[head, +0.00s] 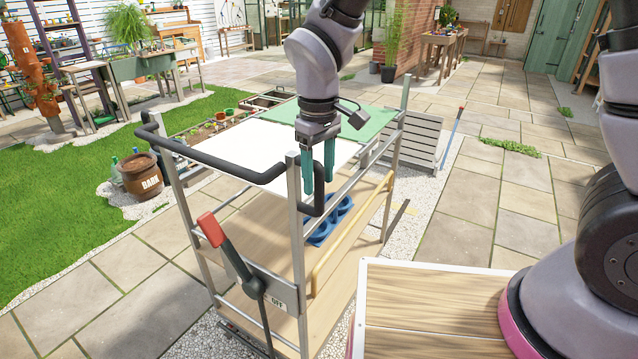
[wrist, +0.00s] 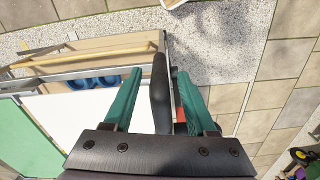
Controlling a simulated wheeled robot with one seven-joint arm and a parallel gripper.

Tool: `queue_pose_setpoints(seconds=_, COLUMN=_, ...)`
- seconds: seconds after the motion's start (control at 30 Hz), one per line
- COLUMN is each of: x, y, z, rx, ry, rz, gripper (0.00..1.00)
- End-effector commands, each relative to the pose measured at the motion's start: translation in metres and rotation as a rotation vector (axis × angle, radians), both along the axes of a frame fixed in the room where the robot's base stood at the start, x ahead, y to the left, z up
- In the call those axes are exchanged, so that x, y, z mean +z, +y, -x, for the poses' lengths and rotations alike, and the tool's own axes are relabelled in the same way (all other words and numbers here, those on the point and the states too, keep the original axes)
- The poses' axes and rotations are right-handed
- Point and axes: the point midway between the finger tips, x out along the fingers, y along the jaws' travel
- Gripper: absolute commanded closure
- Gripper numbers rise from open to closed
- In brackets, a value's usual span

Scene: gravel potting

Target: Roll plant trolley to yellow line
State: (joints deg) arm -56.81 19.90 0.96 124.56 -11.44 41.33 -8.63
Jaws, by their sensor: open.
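The plant trolley has a metal frame, a white and green top (head: 310,146), a wooden lower shelf (head: 245,215) and a black push handle (head: 215,163). A lever with a red grip (head: 211,229) is on its near end, beside an "OFF" label. My gripper (head: 319,186) is at the right end of the handle, fingers pointing down. In the wrist view, the black handle (wrist: 160,92) runs between the two teal fingers of my gripper (wrist: 156,78). The fingers are open, with gaps beside the bar.
A wooden-topped surface (head: 430,310) is close to the trolley's right. A grey slatted box (head: 412,141) stands beyond the trolley. A "BARK" pot (head: 144,177) is at the left by the grass (head: 60,190). Open paving (head: 520,200) lies to the right.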

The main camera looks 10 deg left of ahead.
Motion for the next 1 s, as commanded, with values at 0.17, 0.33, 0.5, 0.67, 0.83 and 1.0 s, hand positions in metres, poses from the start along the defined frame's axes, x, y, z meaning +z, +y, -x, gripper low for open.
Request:
queue_pose_setpoints(seconds=0.17, x=-0.018, y=-0.001, z=0.0, rx=0.0, ry=0.001, rz=0.002, gripper=0.43)
queue_pose_setpoints(seconds=0.33, x=-0.021, y=0.0, z=0.0, rx=0.0, ry=-0.001, rz=-0.001, gripper=0.43)
queue_pose_setpoints(seconds=0.5, x=-0.021, y=0.0, z=0.0, rx=0.0, ry=-0.001, rz=-0.001, gripper=0.43)
queue_pose_setpoints(seconds=0.67, x=-0.021, y=0.0, z=0.0, rx=0.0, ry=-0.001, rz=-0.001, gripper=1.0)
queue_pose_setpoints(seconds=0.83, x=-0.021, y=0.0, z=-0.001, rx=-0.001, ry=-0.001, rz=-0.001, gripper=1.0)
queue_pose_setpoints(seconds=1.0, x=-0.02, y=0.0, z=-0.001, rx=-0.002, ry=-0.001, rz=-0.001, gripper=1.0)
